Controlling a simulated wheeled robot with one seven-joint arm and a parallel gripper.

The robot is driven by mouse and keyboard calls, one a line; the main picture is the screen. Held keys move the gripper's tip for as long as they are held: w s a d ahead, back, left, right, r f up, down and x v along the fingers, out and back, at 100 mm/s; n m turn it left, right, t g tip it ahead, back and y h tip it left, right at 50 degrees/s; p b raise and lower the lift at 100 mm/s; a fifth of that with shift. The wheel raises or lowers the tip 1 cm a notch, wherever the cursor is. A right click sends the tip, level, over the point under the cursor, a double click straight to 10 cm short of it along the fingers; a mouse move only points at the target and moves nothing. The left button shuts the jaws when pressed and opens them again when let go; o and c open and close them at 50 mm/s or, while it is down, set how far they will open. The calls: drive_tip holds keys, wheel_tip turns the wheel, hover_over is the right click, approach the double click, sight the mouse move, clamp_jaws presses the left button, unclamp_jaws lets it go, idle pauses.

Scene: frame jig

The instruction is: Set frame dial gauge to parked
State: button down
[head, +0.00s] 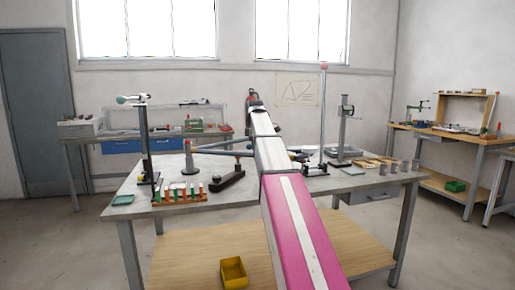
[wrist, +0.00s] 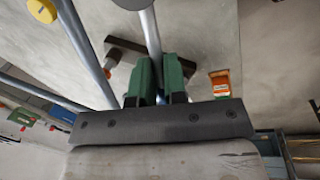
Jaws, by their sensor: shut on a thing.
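My gripper shows in the wrist view (wrist: 160,82), its two green fingers shut on a grey rod (wrist: 151,35) that runs up between them. I cannot tell whether this rod belongs to the frame dial gauge. In the head view my arm hides the gripper and what it holds. A stand with a side arm and pale round head (head: 133,99) rises at the bench's left. Another upright stand with a small gauge-like box (head: 346,108) is at the back right. No dial face is readable.
Grey tubes (head: 213,152) cross the bench (head: 230,197) beside my arm. A thin rod with a red ball (head: 324,68) stands right of it. A yellow bin (head: 233,271) is below.

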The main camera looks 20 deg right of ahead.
drive_tip(key=shift+w+a+m, duration=0.2)
drive_tip(key=shift+w+m, duration=0.75)
drive_tip(key=shift+m, duration=0.35)
drive_tip(key=shift+w, duration=0.15)
drive_tip(key=c, duration=1.2)
unclamp_jaws()
drive_tip(key=shift+w+a, duration=0.1)
drive_tip(key=shift+o, duration=0.2)
drive_tip(key=shift+r, duration=0.15)
wheel_tip(320, 180, up, 10)
drive_tip(key=s, duration=0.1)
drive_tip(key=shift+s+a+r, duration=0.2)
drive_tip(key=shift+s+a, duration=0.15)
drive_tip(key=shift+a, duration=0.05)
